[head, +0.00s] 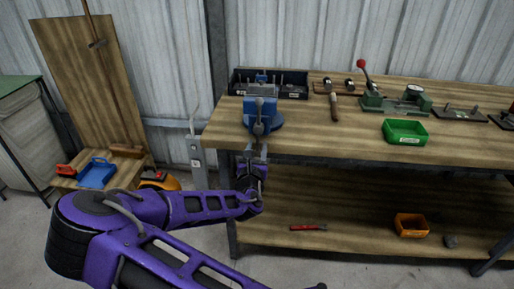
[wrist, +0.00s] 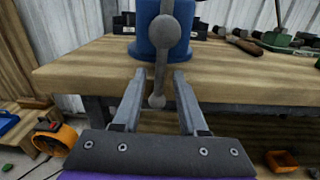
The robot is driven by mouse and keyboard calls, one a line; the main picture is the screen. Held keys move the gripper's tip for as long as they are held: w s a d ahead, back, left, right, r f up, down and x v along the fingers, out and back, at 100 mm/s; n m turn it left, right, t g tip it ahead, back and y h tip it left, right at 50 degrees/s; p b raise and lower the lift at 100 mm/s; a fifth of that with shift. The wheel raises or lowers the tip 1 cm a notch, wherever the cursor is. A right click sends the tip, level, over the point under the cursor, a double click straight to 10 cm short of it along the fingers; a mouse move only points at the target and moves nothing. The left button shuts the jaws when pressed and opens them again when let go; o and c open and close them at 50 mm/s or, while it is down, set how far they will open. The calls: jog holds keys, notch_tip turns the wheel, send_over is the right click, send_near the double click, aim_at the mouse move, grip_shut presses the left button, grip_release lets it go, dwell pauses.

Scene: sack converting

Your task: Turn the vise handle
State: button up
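A blue vise (head: 262,104) stands on the workbench near its left front corner. It also shows in the wrist view (wrist: 147,40). Its grey handle (head: 258,117) hangs roughly upright at the vise's front, and in the wrist view the handle (wrist: 160,72) ends in a ball at the bottom. My gripper (head: 257,150) is in front of the vise, just below it. In the wrist view my gripper (wrist: 158,80) is open, with its fingers to the left and right of the handle's lower part. A gap shows on both sides; contact is not visible.
The workbench (head: 340,142) front edge lies close to my gripper. A black bin (head: 292,83) stands behind the vise. A green tray (head: 405,131) and a green press (head: 395,103) are to the right. The lower shelf holds an orange bin (head: 411,225) and a red-handled tool (head: 308,227).

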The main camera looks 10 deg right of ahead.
grip_shut()
dwell(1.2)
